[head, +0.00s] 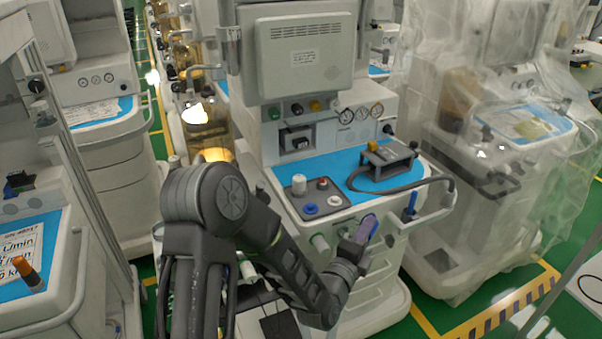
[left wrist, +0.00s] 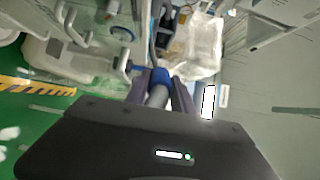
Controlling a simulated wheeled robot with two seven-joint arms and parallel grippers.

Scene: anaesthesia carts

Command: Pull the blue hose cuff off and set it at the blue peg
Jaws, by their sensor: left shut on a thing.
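My left gripper (head: 368,228) is at the front right edge of the middle cart, just below its blue top. In the left wrist view its two purple-grey fingers (left wrist: 162,86) are shut on the blue hose cuff (left wrist: 160,75). A grey cylindrical piece (left wrist: 157,97) lies in line with the cuff between the fingers. In the head view the gripper mostly hides the cuff. The blue peg (head: 411,203) stands upright at the cart's right side, right of the gripper and apart from it. I cannot tell whether the cuff still touches a port. My right gripper is out of view.
A grey hose (head: 405,188) loops over the blue cart top from a dark block (head: 388,160). A dark panel with knobs (head: 312,198) sits left of it. A white side rail (head: 436,212) borders the peg. A plastic-draped cart (head: 490,170) stands to the right.

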